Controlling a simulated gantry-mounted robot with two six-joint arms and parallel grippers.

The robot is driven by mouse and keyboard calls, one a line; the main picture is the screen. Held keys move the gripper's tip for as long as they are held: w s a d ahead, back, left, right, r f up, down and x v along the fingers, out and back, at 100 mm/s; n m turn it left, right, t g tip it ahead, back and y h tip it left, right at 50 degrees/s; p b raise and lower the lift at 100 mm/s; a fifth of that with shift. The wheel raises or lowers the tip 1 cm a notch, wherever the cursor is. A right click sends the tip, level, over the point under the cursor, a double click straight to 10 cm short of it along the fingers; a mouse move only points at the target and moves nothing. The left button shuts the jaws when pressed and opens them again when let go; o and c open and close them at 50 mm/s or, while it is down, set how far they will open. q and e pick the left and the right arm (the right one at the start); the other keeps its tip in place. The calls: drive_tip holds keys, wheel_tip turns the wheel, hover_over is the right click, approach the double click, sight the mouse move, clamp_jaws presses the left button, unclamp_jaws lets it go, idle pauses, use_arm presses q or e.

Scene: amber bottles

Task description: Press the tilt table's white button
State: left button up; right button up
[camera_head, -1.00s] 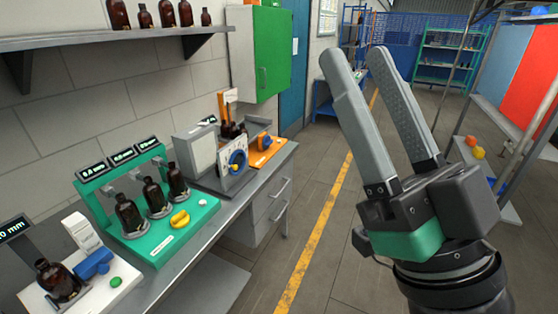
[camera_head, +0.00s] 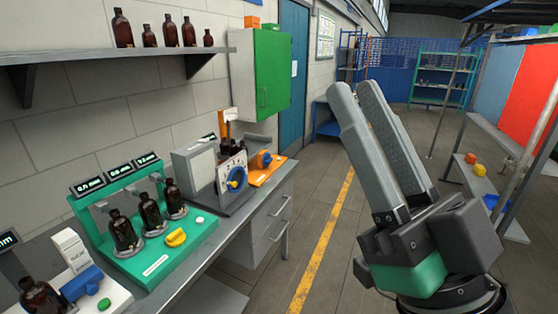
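A white button (camera_head: 200,219) sits on the right front of a green station (camera_head: 165,262), beside a yellow handle (camera_head: 176,238). Several amber bottles (camera_head: 150,212) stand upright on this station, under small displays. I cannot tell for sure that this station is the tilt table. My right gripper (camera_head: 354,88) is at the right of the head view, well apart from the bench and over the floor. Its two grey fingers point up and away, close together with nothing between them. My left gripper is not in view.
A grey unit with a blue dial (camera_head: 236,178) and an orange base (camera_head: 265,174) stand farther along the bench. A white station with a green button (camera_head: 104,304) is at near left. A shelf (camera_head: 120,50) overhangs the bench. The floor beside the bench (camera_head: 330,190) is clear.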

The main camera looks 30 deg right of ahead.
clamp_jaws()
idle(1.4)
